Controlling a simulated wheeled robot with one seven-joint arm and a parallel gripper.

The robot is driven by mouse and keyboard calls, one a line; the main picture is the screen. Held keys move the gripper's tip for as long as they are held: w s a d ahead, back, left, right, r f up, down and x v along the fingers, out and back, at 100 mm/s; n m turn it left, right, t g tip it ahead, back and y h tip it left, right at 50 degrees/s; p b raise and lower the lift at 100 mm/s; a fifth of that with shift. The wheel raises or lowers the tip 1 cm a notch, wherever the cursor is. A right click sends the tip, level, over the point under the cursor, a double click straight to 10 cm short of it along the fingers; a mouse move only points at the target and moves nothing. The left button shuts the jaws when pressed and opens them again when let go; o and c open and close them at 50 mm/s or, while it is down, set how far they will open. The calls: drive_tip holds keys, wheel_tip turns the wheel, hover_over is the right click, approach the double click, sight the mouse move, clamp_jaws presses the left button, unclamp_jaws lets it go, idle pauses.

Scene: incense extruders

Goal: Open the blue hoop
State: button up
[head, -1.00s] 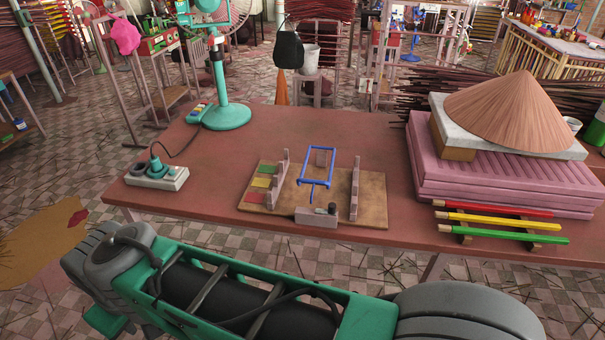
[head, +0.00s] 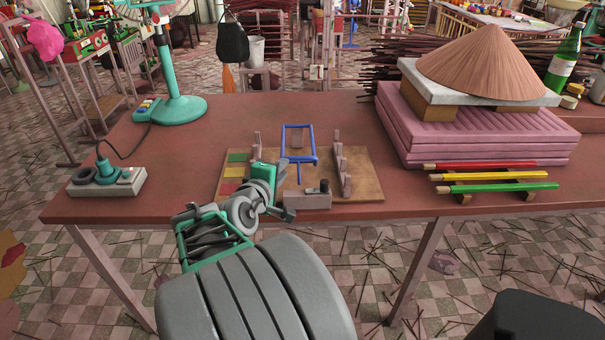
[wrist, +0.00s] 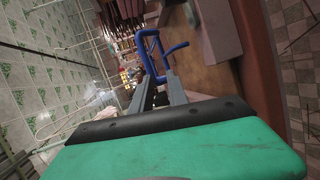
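The blue hoop (head: 303,161) is a thin rectangular frame on the tan board (head: 363,194), between two rows of upright posts. A short stem hangs from its near bar. It also shows in the wrist view (wrist: 143,37), just beyond my fingers. Any contact with the hoop cannot be made out.
A grey block (head: 308,201) with a dark knob stands at the board's front. A power strip (head: 108,186) and teal fan stand (head: 180,108) are on the left. Pink stacked slabs (head: 470,140) and coloured sticks (head: 490,176) are on the right. The table between is clear.

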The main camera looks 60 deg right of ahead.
sight(300, 157)
drive_tip(key=s+d, duration=0.1)
drive_tip(key=s+d+r+g+h, duration=0.1)
drive_tip(key=shift+s+d+n, duration=0.2)
drive_tip(key=shift+s+n, duration=0.1)
drive_tip(key=x, duration=0.7)
drive_tip(key=shift+w, duration=0.2)
drive_tip(key=shift+c, duration=0.4)
clamp_jaws()
